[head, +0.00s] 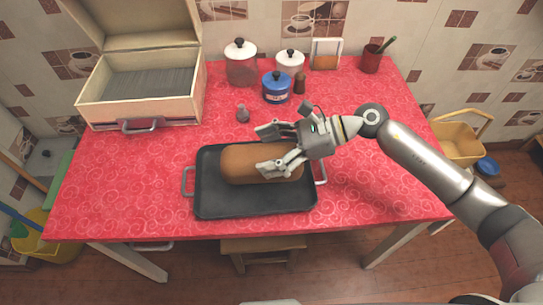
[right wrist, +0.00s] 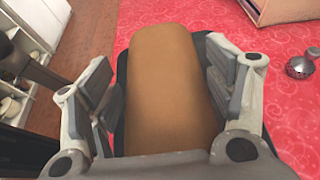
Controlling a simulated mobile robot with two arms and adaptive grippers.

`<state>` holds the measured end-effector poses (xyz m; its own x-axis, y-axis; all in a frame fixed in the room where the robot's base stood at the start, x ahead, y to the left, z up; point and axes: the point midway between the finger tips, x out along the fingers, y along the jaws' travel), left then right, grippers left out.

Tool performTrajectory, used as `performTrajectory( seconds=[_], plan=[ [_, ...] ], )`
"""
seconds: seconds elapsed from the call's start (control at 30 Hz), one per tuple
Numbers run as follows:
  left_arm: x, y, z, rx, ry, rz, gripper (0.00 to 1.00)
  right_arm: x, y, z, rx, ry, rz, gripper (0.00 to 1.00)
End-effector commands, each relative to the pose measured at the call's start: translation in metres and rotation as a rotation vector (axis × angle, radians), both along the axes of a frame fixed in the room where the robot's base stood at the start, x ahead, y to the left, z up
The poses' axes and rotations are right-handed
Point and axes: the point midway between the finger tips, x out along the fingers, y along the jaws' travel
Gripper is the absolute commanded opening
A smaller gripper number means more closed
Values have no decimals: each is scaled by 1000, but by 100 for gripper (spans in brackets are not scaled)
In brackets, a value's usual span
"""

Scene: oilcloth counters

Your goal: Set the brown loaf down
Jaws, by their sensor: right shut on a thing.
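The brown loaf (head: 240,164) is a smooth rounded block over a dark rectangular tray (head: 250,205) with metal handles, on the red table. I cannot tell whether its underside touches the tray. My right gripper (head: 272,150) reaches in from the right, its fingers on the loaf's two long sides, and is shut on it. In the right wrist view the loaf (right wrist: 170,85) fills the space between the fingers, and a dark strip of the tray shows beside it. My left gripper is not in view.
A small grey-topped shaker (head: 243,114) stands just behind the tray. A blue pot (head: 277,88), lidded jars and a red cup (head: 370,60) stand farther back. An open cream case (head: 140,105) is at back left.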

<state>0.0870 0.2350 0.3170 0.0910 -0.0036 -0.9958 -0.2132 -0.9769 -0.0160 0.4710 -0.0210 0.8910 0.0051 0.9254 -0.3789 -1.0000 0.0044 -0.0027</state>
Motion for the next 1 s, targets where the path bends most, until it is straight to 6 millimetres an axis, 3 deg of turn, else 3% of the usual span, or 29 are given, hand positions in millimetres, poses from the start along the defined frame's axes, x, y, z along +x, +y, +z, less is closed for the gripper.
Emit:
performTrajectory(
  seconds=[0.27, 0.5, 0.9, 0.93, 1.0],
  plan=[
    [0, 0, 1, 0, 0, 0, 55, 13, -8, -17, 2, 1, 0, 37],
    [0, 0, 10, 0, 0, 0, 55, 13, -7, -44, 3, 0, 1, 37],
    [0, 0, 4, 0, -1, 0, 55, 12, -8, -51, 2, -1, 2, 37],
    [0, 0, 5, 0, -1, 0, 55, 12, -8, -51, -1, -1, 1, 79],
    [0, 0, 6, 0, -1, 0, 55, 12, -8, -50, -1, -1, 1, 88]
  ],
)
